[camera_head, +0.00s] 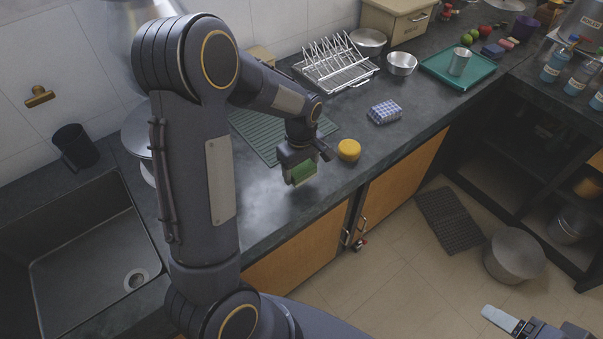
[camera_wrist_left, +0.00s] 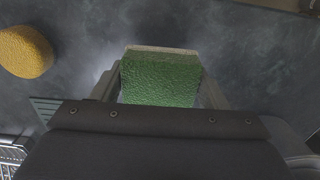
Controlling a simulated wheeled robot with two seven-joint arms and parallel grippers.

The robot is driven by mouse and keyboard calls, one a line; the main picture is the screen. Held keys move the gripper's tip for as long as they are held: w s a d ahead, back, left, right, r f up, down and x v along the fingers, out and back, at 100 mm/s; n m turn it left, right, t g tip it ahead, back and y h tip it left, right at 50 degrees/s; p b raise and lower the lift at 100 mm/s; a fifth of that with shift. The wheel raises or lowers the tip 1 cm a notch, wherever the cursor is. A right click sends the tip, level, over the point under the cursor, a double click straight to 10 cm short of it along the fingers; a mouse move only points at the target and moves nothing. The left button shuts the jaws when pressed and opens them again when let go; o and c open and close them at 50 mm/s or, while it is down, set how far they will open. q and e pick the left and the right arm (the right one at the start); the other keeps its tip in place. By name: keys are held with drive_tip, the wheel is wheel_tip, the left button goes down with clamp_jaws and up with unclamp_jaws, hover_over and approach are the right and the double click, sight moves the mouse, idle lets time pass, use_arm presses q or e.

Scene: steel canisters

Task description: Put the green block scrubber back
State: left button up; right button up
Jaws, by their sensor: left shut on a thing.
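The green block scrubber (camera_head: 303,173) is in my left gripper (camera_head: 300,176), above the dark counter near its front edge. In the left wrist view the scrubber (camera_wrist_left: 160,78) shows a rough green face and a pale strip along its far edge. It sits between the two fingers (camera_wrist_left: 160,90), which are shut on it. I cannot tell its exact height over the counter. Part of my right gripper (camera_head: 505,320) shows at the bottom right, over the floor. Its jaw opening is not clear.
A round yellow sponge (camera_head: 349,150) lies just right of my left gripper. Behind are a ribbed green mat (camera_head: 262,138) and a wire dish rack (camera_head: 338,66). A checked block (camera_head: 385,112) lies further right. A sink (camera_head: 95,262) and black cup (camera_head: 75,147) are left.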

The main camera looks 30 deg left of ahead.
sight(302, 176)
use_arm(q)
drive_tip(key=shift+w+a+f, duration=0.1)
drive_tip(key=shift+w+f, duration=0.25)
drive_tip(key=shift+f, duration=1.7)
drive_tip(key=shift+f, duration=0.2)
drive_tip(key=o, duration=0.9)
drive_tip(key=shift+o, duration=0.2)
drive_tip(key=shift+r, duration=0.1)
